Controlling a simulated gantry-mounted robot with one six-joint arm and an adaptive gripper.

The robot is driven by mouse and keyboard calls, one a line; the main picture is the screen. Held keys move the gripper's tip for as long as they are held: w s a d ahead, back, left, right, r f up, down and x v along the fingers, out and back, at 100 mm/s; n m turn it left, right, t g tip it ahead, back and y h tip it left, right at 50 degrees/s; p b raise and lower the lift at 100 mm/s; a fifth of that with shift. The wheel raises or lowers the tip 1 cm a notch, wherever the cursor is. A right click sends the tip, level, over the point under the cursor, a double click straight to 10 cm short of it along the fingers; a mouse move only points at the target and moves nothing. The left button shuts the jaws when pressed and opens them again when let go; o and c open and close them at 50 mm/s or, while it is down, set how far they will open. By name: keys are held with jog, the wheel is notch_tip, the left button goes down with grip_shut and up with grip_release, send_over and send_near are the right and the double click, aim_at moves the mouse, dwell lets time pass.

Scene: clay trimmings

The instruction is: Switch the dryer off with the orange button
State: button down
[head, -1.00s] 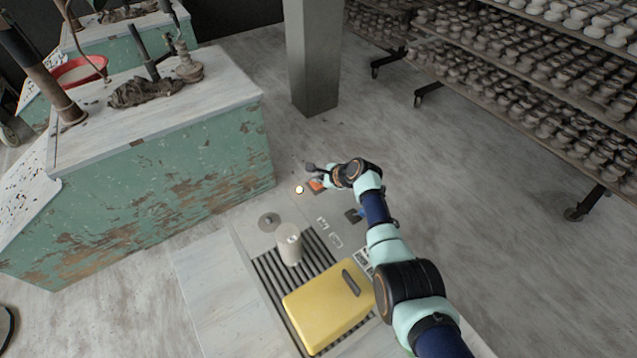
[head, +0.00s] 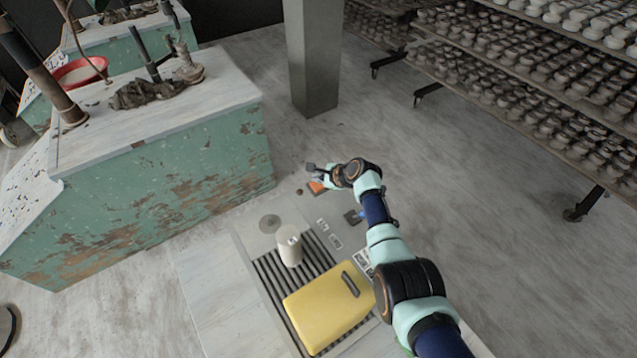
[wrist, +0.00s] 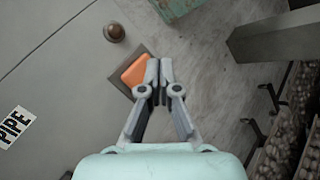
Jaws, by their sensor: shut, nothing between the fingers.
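The orange button (wrist: 132,73) sits on a dark square plate on the grey panel (wrist: 60,65). It also shows in the head view (head: 317,187), partly under my gripper (head: 314,171). In the wrist view my gripper (wrist: 159,66) is shut and empty, its fingertips over the right edge of the button. I cannot tell whether they touch it. A small domed lamp (wrist: 114,33) beside the button is dark brown and unlit; in the head view it is a dark dot (head: 299,192).
A yellow case (head: 322,305) and a pale cylinder (head: 289,247) stand on the slatted grille. A green cabinet (head: 150,190) is at left, a grey post (head: 312,60) behind, and racks of pots (head: 540,85) at right. Open floor lies between.

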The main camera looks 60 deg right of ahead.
aim_at(319, 186)
notch_tip(319, 186, up, 6)
jog(key=p, duration=0.5)
jog(key=shift+p, duration=0.4)
